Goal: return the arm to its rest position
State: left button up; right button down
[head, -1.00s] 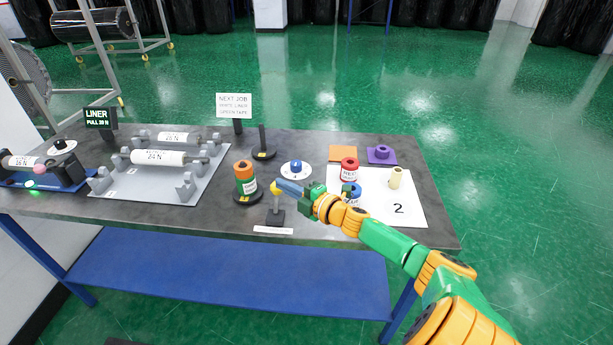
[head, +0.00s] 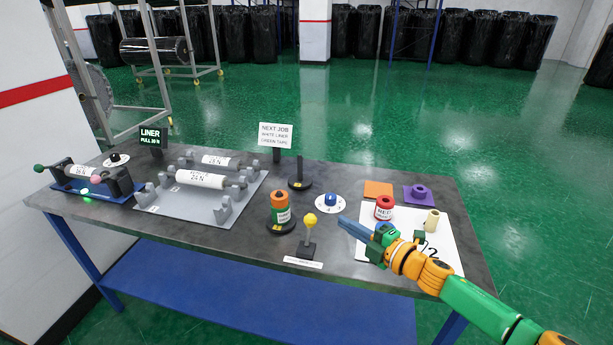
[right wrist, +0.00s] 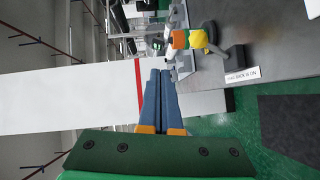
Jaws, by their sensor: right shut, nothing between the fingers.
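My right arm reaches in from the lower right of the head view. My right gripper (head: 352,227) is shut and empty, over the front right part of the table, just right of the yellow-knobbed post (head: 309,221). The gap between them shows clear table. In the right wrist view the two blue fingers (right wrist: 161,85) lie together with nothing between them. The arm hides part of the white sheet marked 2 (head: 450,250). My left gripper is in neither view.
The grey table (head: 390,266) holds an orange and green roll (head: 281,209) on a post, a dial (head: 331,201), a red roll (head: 384,208), a cream roll (head: 432,220) and a purple piece (head: 418,194). A rack (head: 206,203) with white rolls stands left. Green floor lies open behind.

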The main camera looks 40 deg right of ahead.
jog(key=s+a+f+m+g+h, duration=0.25)
jog(key=s+a+f+m, duration=0.2)
jog(key=f, duration=0.25)
jog(key=s+a+f+m+g+h, duration=0.2)
jog(key=s+a+f+m+g, duration=0.2)
jog(key=f+m, duration=0.25)
jog(key=s+a+f+m+g+y, duration=0.35)
jog(key=s+a+g, duration=0.35)
jog(key=s+a, duration=0.5)
notch_tip(320, 180, down, 18)
jog(key=s+a+g, duration=0.1)
jog(key=s, duration=0.1)
jog(key=s+d+f+g, duration=0.1)
jog(key=s+f, duration=0.7)
jog(key=s, duration=0.3)
jog(key=shift+s+d, duration=0.25)
jog(key=shift+d, duration=0.05)
jog(key=shift+f, duration=0.1)
